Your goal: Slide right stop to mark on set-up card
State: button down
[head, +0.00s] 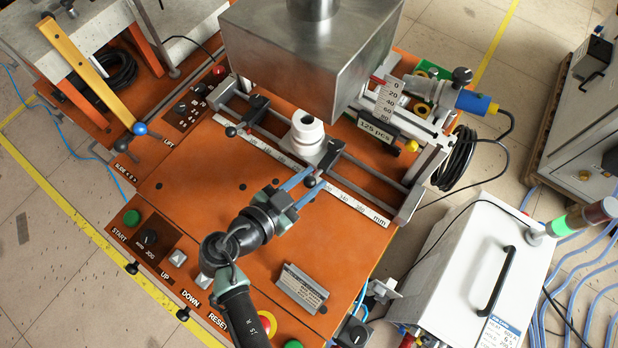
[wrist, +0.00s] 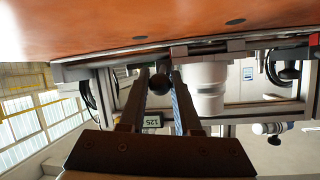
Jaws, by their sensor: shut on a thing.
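The right stop (head: 329,155) is a dark block on the rails, just right of a white stepped cylinder (head: 307,130). Its round black knob (head: 311,182) points towards the front of the bench. My gripper (head: 303,181) reaches it from the front, with its blue-grey fingers around the knob. In the wrist view the dark knob (wrist: 160,84) shows between my two fingers. The set-up card (head: 302,288) is a grey plate on the orange top at the front right; its writing is too small to read. The pointer reading at the right stop is hidden by my gripper.
The left stop (head: 254,108) with its own knob is left of the cylinder. A white mm scale (head: 345,196) runs along the front of the rails. A metal box (head: 305,60) overhangs the cylinder. Control buttons line the front left edge. The orange top (head: 205,215) is mostly clear.

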dwell(0.3)
jog(key=s+d, duration=0.1)
jog(key=s+d+b, duration=0.1)
jog(key=d, duration=0.1)
jog(key=s+d, duration=0.1)
jog(key=d, duration=0.1)
jog(key=shift+s+b, duration=0.25)
jog(key=shift+b, duration=0.1)
jog(key=c, duration=0.6)
grip_release()
jog(key=shift+a, duration=0.1)
jog(key=b+v, duration=0.2)
jog(key=v, duration=1)
jog(key=shift+s+a+r, duration=0.15)
jog(key=shift+s+a, duration=0.05)
jog(key=shift+s, duration=0.1)
jog(key=shift+a, duration=0.1)
